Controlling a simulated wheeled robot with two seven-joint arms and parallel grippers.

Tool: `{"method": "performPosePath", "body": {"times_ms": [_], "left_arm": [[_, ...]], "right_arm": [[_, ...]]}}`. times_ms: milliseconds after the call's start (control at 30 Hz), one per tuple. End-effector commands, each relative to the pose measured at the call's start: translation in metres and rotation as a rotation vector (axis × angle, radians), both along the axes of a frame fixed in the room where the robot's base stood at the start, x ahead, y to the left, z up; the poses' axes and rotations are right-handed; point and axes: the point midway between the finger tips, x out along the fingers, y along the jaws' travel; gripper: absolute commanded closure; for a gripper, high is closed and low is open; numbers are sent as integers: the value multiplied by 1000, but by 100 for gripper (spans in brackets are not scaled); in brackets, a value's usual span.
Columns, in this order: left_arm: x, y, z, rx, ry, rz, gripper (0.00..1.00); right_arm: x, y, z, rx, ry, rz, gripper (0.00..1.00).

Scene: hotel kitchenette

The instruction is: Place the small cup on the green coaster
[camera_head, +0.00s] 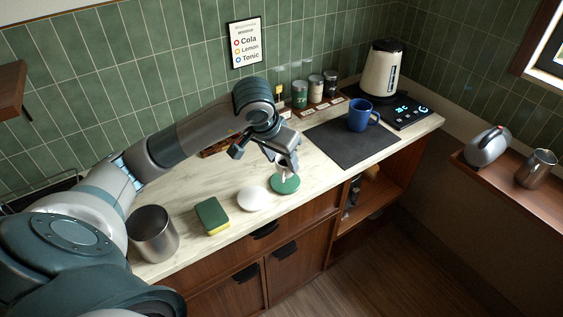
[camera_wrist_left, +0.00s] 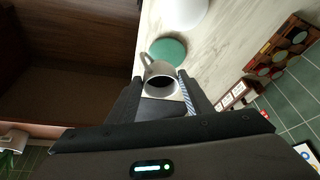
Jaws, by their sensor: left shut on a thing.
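My left gripper (camera_head: 285,161) is shut on the small cup (camera_head: 281,171), a pale cup with a handle. In the left wrist view the cup (camera_wrist_left: 160,82) sits between the two fingers (camera_wrist_left: 158,88), its dark inside showing. The green coaster (camera_head: 287,187) is a round disc on the counter, just below the cup in the head view. In the left wrist view the coaster (camera_wrist_left: 167,48) shows just beyond the cup, partly covered by it. I cannot tell whether the cup touches the coaster. My right gripper is not in view.
A dark mat (camera_head: 345,145) with a blue mug (camera_head: 359,115) lies to the right. Several jars (camera_head: 315,88) stand along the wall.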

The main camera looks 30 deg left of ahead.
Motion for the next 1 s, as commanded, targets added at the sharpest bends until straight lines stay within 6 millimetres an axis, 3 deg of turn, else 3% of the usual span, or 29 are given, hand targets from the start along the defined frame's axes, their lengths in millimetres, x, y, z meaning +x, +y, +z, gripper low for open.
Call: {"method": "performPosePath", "body": {"times_ms": [100,300,733,1000], "left_arm": [[14,10,-8,-2,3,4,80],[26,18,-19,1,0,0,80],[27,19,-22,0,0,0,80],[26,18,-43,-2,3,-1,80]], "right_arm": [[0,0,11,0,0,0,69],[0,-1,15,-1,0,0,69],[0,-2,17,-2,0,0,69],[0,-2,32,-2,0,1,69]]}}
